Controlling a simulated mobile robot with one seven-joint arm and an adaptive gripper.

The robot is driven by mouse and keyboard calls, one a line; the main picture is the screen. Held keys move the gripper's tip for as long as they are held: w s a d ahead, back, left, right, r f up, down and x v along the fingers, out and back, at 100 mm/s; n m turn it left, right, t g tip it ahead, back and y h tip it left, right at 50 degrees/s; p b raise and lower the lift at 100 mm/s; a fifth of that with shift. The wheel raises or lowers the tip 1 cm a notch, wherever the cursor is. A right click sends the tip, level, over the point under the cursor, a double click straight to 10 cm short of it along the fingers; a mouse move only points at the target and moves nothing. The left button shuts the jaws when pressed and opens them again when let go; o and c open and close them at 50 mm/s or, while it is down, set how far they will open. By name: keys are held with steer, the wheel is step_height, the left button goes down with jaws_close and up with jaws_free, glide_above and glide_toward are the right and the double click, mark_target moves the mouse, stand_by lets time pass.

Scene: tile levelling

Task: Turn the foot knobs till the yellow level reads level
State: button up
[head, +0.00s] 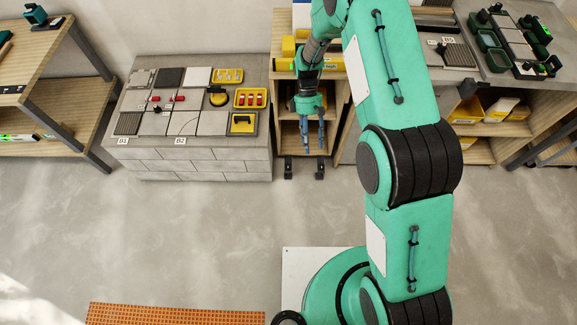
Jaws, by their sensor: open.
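My gripper (314,148) points down with its two blue-grey fingers apart and nothing between them. It hangs in front of the small wooden shelf unit in the middle back. A long yellow bar (331,64), which looks like the level, lies across the top of that unit, partly hidden behind my arm. Its reading is too small to tell. Two small dark fittings, a left one (288,169) and a right one (319,169), show low at the unit's front, below my gripper. I cannot tell whether these are the foot knobs.
A grey block bench (200,160) with tiles, red-handled pieces and yellow trays stands left of my gripper. A wooden rack (75,120) is at far left, and a counter with dark trays (490,40) at right. An orange grid mat (175,314) lies in front; the grey floor between is clear.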

step_height(320, 180, down, 13)
steer(key=s+a+n+g, duration=0.1)
steer(key=s+n, duration=0.1)
steer(key=m+t+y+p, duration=0.1)
steer(key=t+p, duration=0.1)
steer(key=t, duration=0.6)
glide_above(289, 166)
step_height(289, 166, down, 29)
steer(key=shift+w+a, duration=0.15)
steer(key=shift+w, duration=0.05)
steer(key=shift+f, duration=0.1)
steer(key=shift+f+b, duration=1.8)
steer(key=shift+f, duration=4.9)
steer(key=c, duration=1.1)
